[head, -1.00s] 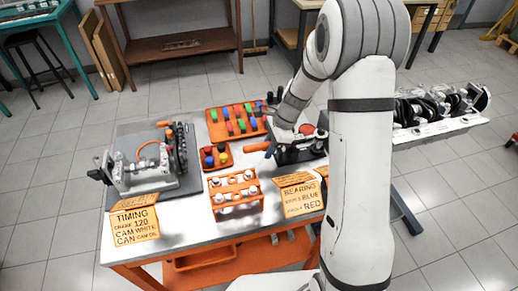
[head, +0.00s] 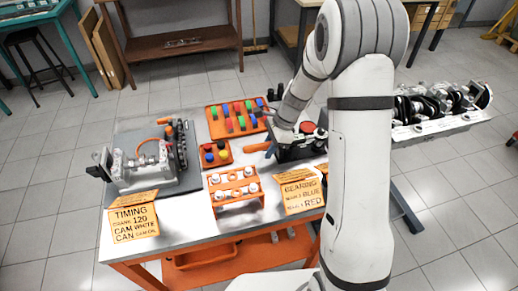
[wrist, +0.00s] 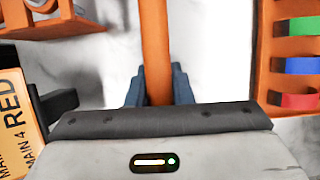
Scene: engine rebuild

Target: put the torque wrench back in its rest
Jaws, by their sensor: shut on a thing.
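The torque wrench shows as an orange handle (wrist: 155,40) running up the middle of the wrist view, between my gripper's dark fingers (wrist: 159,88). My gripper is shut on it. In the head view the handle (head: 254,147) sticks out to the left of my gripper (head: 284,142), over the table's right half. The wrench's other end is hidden behind my wrist and arm. I cannot make out its rest in either view.
An orange tray of coloured parts (head: 237,132) lies behind, with a small bin (head: 216,165) beside it. An orange rack (head: 236,203) and a bearing sign (head: 299,195) stand in front. A dark fixture (head: 300,155) is under my arm.

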